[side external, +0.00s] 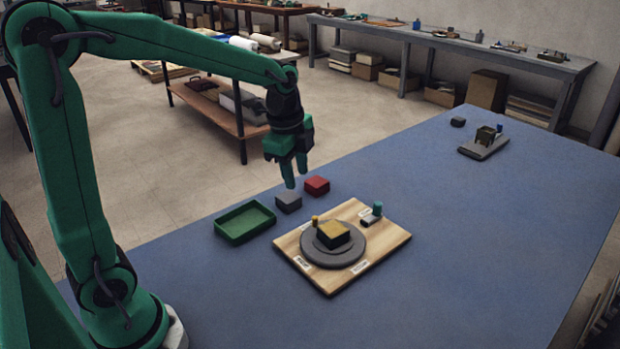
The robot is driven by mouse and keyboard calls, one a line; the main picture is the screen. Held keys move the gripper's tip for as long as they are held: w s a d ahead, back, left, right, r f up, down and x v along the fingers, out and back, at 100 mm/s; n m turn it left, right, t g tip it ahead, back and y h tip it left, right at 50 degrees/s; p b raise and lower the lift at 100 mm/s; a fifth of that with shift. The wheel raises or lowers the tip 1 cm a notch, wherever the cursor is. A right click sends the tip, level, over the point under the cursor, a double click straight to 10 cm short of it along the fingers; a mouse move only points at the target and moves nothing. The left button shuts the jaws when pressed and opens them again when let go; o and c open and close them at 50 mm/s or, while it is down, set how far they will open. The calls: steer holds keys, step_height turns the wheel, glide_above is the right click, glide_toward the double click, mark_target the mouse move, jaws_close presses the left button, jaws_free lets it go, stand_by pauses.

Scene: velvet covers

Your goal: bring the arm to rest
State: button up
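My gripper (295,173) hangs above the blue table, pointing down, over the grey block and the red block. Its two fingers look a little apart, with nothing seen between them. The grey block (288,203) and the red block (317,186) appear to sit on the table below it. My green arm reaches in from the left.
A green tray (231,234) looks empty. A wooden board (378,256) holds a dark round plate (319,261) with a yellow-topped block (333,233), and a teal-topped part (377,209). A grey fixture (483,148) stands far right. The table's right side (480,250) is clear.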

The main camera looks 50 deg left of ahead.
steer(key=s+d+r+n+t, duration=0.1)
steer(key=s+r+n+t, duration=0.1)
steer(key=s+n, duration=0.5)
steer(key=s+d+r+n+t, duration=0.1)
steer(key=s+n, duration=0.5)
steer(key=s, duration=0.3)
steer(key=shift+s+d+r+n+t, duration=0.3)
steer(key=shift+s+r+n+t, duration=0.1)
